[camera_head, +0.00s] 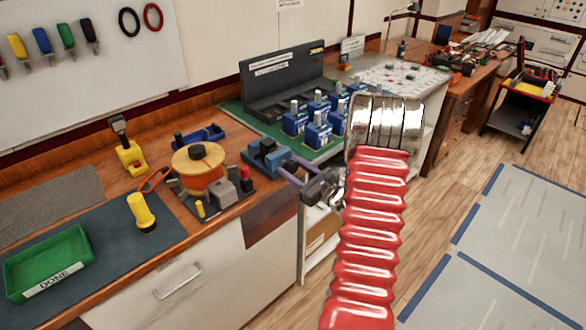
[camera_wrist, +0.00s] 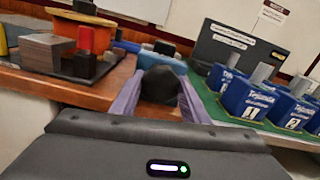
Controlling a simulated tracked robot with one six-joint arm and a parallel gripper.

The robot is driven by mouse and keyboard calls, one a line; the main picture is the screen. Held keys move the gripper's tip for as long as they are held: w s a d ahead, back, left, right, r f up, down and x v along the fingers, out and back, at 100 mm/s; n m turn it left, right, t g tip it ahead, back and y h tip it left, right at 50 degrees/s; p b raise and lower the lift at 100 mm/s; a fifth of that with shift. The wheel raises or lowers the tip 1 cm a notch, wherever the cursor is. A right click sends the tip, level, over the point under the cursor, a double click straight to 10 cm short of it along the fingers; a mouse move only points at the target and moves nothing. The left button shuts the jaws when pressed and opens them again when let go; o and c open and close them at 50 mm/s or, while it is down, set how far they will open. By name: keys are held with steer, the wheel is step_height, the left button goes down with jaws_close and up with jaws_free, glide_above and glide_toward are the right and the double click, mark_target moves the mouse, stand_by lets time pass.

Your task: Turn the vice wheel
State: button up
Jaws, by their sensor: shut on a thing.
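The blue vice (camera_head: 262,152) is mounted at the front edge of the wooden bench. In the wrist view a dark, round vice wheel (camera_wrist: 160,84) sits between the two purple fingers of my gripper (camera_wrist: 158,92). The gripper is shut on the wheel, with one finger on each side. In the head view my gripper (camera_head: 290,168) reaches in from the right to the vice's front. There the wheel is hidden by the fingers. A small part of the vice's blue body shows behind the wheel in the wrist view.
Left of the vice stands an orange spool (camera_head: 199,172) with grey and red blocks beside it. Behind and right, several blue breakers (camera_head: 318,134) stand on a green mat. A green DONE tray (camera_head: 48,262) lies at far left. The floor at right is open.

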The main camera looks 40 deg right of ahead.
steer(key=shift+d, duration=0.15)
steer(key=shift+c, duration=1.1)
steer(key=shift+n, duration=0.3)
steer(key=n, duration=0.4)
steer(key=shift+n, duration=0.3)
steer(key=n, duration=0.6)
steer(key=shift+a, duration=0.2)
steer(key=shift+f, duration=0.1)
steer(key=o, duration=1.1)
steer(key=shift+c, duration=0.2)
steer(key=shift+s, duration=0.1)
